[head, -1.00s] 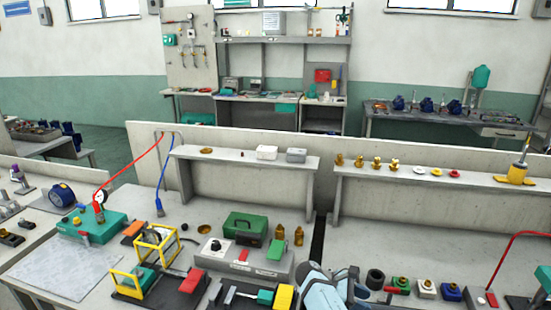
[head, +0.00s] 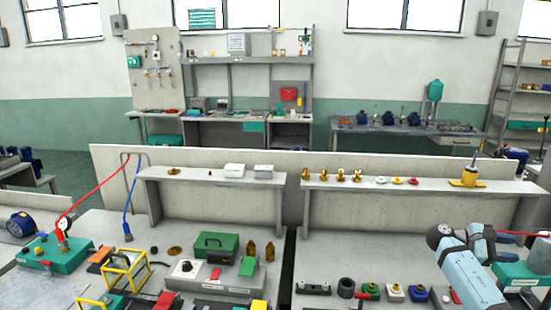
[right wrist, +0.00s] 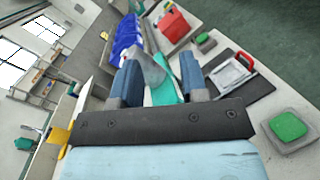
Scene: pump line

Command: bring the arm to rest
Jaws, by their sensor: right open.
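My right arm, pale blue, rises from the lower right in the head view. Its gripper (head: 495,243) is raised above the right part of the bench and points to the right; its fingers are small and partly hidden there. In the right wrist view the two dark blue fingers of this gripper (right wrist: 161,82) stand apart. Nothing is held between them; a teal thing (right wrist: 166,92) shows in the gap, beyond the fingers. My left gripper is not in view.
The bench carries a green toolbox (head: 215,246), a yellow frame (head: 126,270) and a row of small coloured-base parts (head: 394,292). A raised shelf (head: 420,190) runs behind. A red hose (head: 515,234) and a teal unit (head: 522,274) are close to my right arm.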

